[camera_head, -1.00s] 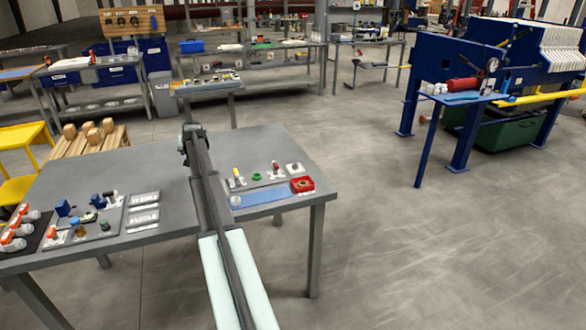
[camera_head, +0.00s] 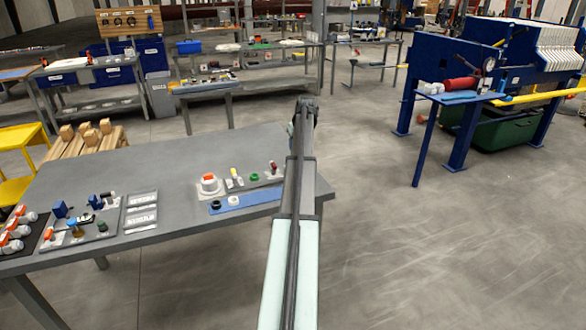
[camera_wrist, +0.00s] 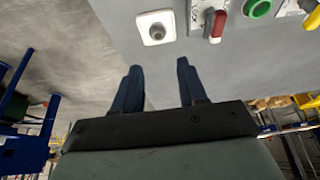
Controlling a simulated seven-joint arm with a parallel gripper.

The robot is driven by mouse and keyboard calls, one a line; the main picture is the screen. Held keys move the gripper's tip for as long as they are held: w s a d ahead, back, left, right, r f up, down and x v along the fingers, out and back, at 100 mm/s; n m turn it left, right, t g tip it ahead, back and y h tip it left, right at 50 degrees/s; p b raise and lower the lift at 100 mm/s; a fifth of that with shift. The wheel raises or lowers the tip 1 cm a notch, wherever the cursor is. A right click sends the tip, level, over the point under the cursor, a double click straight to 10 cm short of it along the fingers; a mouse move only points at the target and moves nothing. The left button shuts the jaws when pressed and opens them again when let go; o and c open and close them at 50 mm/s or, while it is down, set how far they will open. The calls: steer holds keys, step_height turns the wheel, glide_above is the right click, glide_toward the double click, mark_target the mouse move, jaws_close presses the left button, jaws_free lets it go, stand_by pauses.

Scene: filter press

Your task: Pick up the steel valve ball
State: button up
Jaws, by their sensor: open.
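In the wrist view, a pale round piece with a darker centre, which looks like the steel valve ball (camera_wrist: 156,31), sits in a white square holder (camera_wrist: 142,18) near the table edge. My gripper (camera_wrist: 158,66) is open, with its two dark fingers apart and nothing between them. The ball lies ahead of the fingertips, roughly in line with the gap, and no contact shows. In the head view my arm reaches over the right end of the table (camera_head: 150,165) and hides the holder and ball.
Beside the holder are a red-handled valve (camera_wrist: 220,25) and a green ring (camera_wrist: 257,8). A white block with an orange ring (camera_head: 209,184) and a blue strip (camera_head: 250,199) lie left of my arm. Open floor lies right of the table; the blue press (camera_head: 490,60) stands beyond.

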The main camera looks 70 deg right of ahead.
steer(key=x, duration=1.3)
steer(key=shift+d+f, duration=0.2)
steer(key=shift+f, duration=0.15)
steer(key=c, duration=0.7)
steer(key=shift+o, duration=0.2)
